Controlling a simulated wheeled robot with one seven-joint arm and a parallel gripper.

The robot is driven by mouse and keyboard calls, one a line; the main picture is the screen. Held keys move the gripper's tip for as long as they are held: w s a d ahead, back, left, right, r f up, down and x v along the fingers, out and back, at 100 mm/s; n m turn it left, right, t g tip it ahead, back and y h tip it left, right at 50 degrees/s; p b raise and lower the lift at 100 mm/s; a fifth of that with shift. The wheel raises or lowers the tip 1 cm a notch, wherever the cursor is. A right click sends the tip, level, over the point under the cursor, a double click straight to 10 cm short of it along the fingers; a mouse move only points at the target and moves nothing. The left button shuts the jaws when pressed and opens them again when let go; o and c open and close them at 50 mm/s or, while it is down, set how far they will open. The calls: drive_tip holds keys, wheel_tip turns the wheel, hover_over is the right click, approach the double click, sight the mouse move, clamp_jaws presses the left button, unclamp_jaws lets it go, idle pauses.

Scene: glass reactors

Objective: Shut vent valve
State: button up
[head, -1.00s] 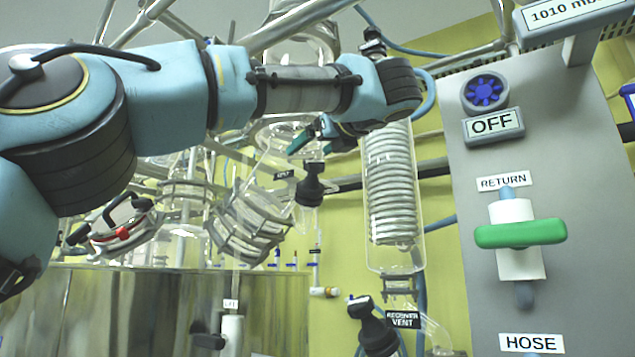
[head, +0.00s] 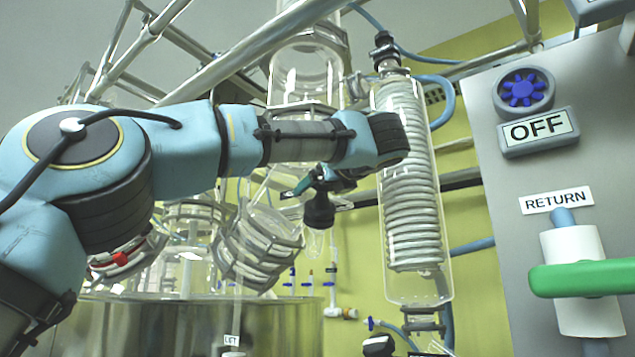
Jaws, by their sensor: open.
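The receiver vent valve's black knob (head: 378,346) shows only at the bottom edge, right of centre; most of it and its label are cut off. My gripper (head: 298,188) is in the middle of the picture, at the end of my arm, well above and left of that knob. It is open, with dark green fingers pointing left, and nothing shows between them. A different black valve knob (head: 319,211) appears directly below my gripper, overlapping it in the picture; I cannot tell if they touch.
A glass coil condenser (head: 410,200) stands upright just right of my gripper. A grey panel (head: 510,220) with a green RETURN handle (head: 585,279) and an OFF sign (head: 538,131) fills the right. Metal pipes cross above.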

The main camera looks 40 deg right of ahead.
drive_tip(key=shift+w+d, duration=0.1)
drive_tip(key=shift+w, duration=0.2)
drive_tip(key=c, duration=1.4)
drive_tip(key=shift+f+b, duration=0.15)
drive_tip(key=shift+b, duration=0.35)
